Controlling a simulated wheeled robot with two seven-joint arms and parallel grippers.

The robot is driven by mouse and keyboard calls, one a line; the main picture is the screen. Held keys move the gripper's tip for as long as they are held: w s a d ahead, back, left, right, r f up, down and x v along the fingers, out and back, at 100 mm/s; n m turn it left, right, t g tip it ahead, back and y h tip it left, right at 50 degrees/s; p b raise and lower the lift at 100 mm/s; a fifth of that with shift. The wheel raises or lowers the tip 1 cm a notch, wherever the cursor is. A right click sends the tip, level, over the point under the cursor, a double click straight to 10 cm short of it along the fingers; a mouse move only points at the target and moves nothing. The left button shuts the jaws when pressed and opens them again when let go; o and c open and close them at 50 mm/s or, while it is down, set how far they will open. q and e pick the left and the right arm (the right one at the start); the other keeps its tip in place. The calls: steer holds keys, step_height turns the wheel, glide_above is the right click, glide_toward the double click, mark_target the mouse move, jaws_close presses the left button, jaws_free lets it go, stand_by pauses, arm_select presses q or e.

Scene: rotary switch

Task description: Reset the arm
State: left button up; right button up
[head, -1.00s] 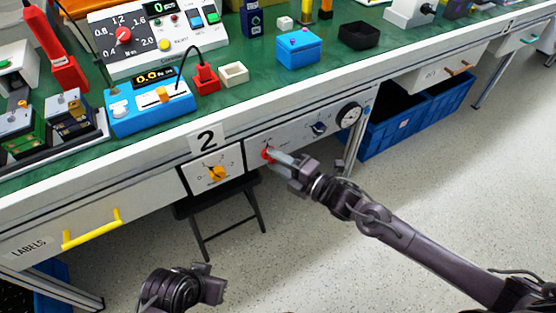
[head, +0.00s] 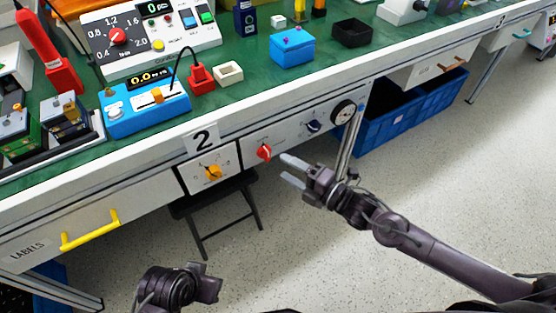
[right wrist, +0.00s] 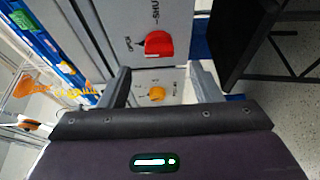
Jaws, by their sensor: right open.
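A red rotary knob (head: 264,152) sits on the white front panel under the bench edge; it also shows in the right wrist view (right wrist: 159,44). An orange knob (head: 213,172) is on the panel below the number 2, and shows in the right wrist view (right wrist: 157,94). A dark blue knob (head: 313,126) is to the right of the red one. My right gripper (head: 287,170) is open and empty, a little right of and below the red knob, apart from it. My left gripper (head: 209,284) is low in the head view; its jaws are not clear.
A round gauge (head: 343,112) is at the panel's right end. The green benchtop (head: 250,89) carries instruments and small boxes. Blue crates (head: 385,125) stand under the bench to the right. A dark stool (head: 224,222) stands below the panel. The floor in front is clear.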

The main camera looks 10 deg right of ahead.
arm_select(q)
steer(key=shift+w+a, duration=0.15)
steer(key=shift+a, duration=0.25)
arm_select(e)
steer(key=shift+v, duration=1.25)
